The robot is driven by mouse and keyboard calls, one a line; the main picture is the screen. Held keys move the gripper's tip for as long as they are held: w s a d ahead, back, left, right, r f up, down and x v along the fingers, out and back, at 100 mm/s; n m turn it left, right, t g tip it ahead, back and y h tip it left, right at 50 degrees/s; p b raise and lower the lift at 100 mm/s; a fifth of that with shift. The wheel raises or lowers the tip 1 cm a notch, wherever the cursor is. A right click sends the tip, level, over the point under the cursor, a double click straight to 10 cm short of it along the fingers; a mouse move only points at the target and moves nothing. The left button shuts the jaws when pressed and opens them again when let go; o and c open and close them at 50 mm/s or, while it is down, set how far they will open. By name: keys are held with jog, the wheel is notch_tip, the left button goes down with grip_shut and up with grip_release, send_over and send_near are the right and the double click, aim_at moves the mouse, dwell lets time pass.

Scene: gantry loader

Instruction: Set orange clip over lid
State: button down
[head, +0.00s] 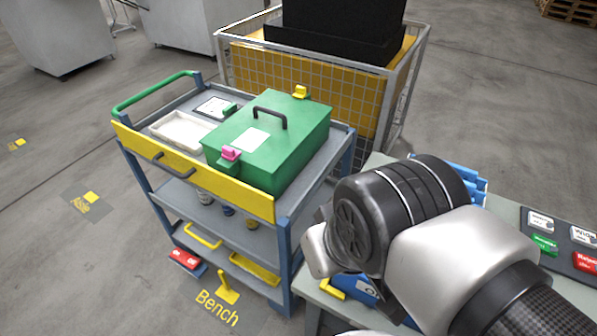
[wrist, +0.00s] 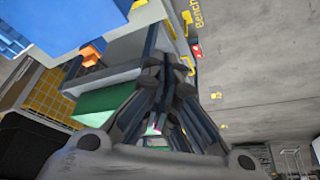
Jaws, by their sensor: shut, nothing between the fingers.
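A green box with a lid (head: 285,132) and a dark handle stands on the top shelf of the trolley. A pink clip (head: 230,153) sits over its front edge and a yellow clip (head: 300,92) over its far edge. The green box also shows in the wrist view (wrist: 100,101), partly behind my fingers. A small orange piece (wrist: 92,53), probably the orange clip, lies beside a blue bin in the wrist view; I cannot make it out in the head view. My gripper (wrist: 176,62) is shut and empty, apart from the orange piece. My arm hides it in the head view.
The trolley (head: 190,167) has a white tray (head: 182,131) left of the box. A bench (head: 562,297) at right carries blue bins and a dark label board (head: 560,243). A wire cage (head: 405,75) with a black block stands behind. The floor at left is open.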

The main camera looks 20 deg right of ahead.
jog(key=w+d+r+n+g+h+p, duration=0.1)
jog(key=w+d+r+n+g+p, duration=0.15)
jog(key=w, duration=0.35)
jog(key=w+d+r+n+g+p, duration=0.1)
jog(key=w+r+p, duration=0.25)
jog(key=w, duration=0.25)
jog(key=w+d+f+n+g+p, duration=0.1)
jog(key=w+d+f+n+p, duration=0.1)
jog(key=w, duration=0.4)
jog(key=w+d+f+n+g+p, duration=0.2)
jog(key=w+d+f+p, duration=0.1)
jog(key=w+f, duration=0.4)
jog(key=shift+h+p, duration=0.4)
jog(key=shift+p, duration=0.25)
